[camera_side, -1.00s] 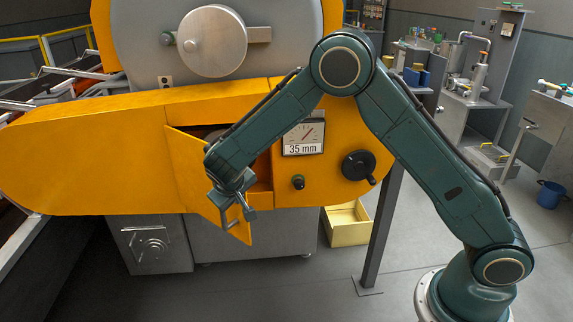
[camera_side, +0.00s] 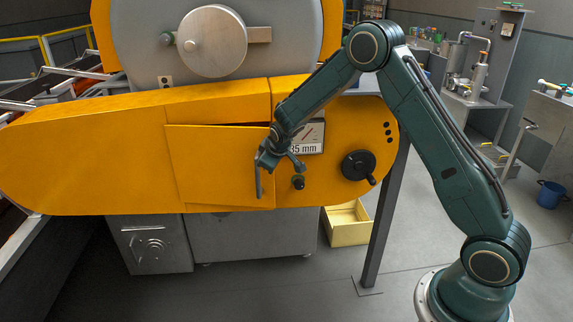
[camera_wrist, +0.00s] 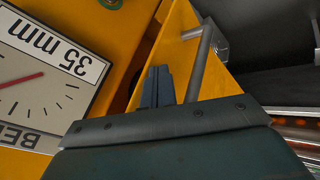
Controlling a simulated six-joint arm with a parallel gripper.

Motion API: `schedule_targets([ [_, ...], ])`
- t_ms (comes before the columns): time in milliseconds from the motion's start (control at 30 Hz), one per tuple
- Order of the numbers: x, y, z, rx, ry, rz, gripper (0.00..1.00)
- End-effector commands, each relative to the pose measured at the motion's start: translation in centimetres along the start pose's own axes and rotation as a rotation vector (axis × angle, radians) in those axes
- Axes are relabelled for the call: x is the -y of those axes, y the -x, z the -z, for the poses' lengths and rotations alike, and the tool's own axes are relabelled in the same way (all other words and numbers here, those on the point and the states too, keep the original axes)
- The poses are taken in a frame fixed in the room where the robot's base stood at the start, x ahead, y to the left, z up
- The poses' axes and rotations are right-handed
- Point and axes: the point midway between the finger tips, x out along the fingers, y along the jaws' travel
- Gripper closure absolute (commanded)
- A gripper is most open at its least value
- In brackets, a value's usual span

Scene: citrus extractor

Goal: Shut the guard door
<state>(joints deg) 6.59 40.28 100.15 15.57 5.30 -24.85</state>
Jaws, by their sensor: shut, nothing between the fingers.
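The guard door (camera_side: 215,165) is an orange panel on the front of the orange machine housing. It stands slightly ajar, with a dark gap along its top edge. In the wrist view the door (camera_wrist: 182,48) shows beside a dark gap, and its grey bar handle (camera_wrist: 200,65) stands beside my fingers. The handle's lower end is hidden behind my gripper's palm. My gripper (camera_wrist: 157,86) is shut and empty, close to the door's free edge. In the side view my gripper (camera_side: 268,158) covers part of that edge; contact with the door cannot be told.
A gauge marked 35 mm (camera_side: 308,137) sits right of the door, partly behind my arm; it also shows in the wrist view (camera_wrist: 40,75). A yellow crate (camera_side: 347,225) stands below on the floor.

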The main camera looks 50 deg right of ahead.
Motion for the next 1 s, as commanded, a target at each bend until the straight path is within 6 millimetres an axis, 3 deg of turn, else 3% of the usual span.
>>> schedule_targets([
  [300, -2.8, -1.9, 0.7, 0.002, -0.001, 0.000, 1.00],
  [1000, -3.0, -2.0, 0.8, 0.001, 0.000, 0.000, 1.00],
])
